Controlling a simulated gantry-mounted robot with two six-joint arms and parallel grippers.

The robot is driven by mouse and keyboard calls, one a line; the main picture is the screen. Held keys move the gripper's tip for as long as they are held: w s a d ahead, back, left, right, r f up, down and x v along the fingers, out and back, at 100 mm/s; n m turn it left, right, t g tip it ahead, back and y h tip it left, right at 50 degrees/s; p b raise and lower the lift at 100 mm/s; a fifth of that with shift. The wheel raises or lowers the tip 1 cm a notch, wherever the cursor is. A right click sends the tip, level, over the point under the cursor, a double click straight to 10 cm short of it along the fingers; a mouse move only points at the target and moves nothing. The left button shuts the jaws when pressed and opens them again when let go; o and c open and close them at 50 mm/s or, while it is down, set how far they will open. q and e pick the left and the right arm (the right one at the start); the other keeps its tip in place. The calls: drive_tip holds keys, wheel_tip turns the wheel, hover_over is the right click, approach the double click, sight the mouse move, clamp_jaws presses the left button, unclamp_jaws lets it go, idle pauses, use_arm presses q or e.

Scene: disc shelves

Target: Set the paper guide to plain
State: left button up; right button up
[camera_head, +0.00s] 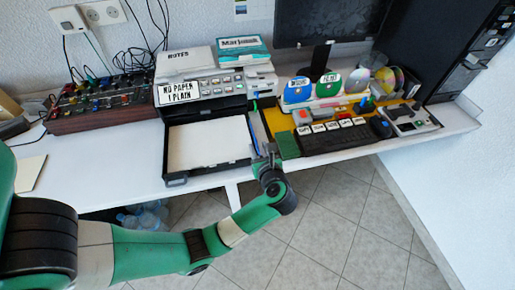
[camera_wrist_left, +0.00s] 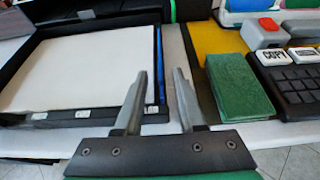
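The printer (camera_head: 215,78) stands on the desk with a label reading "NO PAPER / 1 PLAIN". Its dark paper tray (camera_head: 177,181) sticks out at the front with a large white sheet (camera_head: 208,143) in it. A narrow blue strip, which may be the paper guide (camera_wrist_left: 158,62), runs along the tray's right side in the left wrist view. My left gripper (camera_head: 268,150) is at the tray's front right corner. In the left wrist view its two fingers (camera_wrist_left: 160,76) are apart with nothing held between them, pointing toward the strip's right side. My right gripper is not in view.
A green block (camera_wrist_left: 238,85) lies right of the gripper on a yellow mat (camera_head: 277,121), beside a black keyboard (camera_head: 335,138). A mixer-like box with knobs (camera_head: 103,105) stands left of the printer. The desk's front edge is close to the gripper.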

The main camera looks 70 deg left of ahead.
sight(254, 136)
use_arm(q)
drive_tip(key=shift+x, duration=1.2)
clamp_jaws()
idle(0.5)
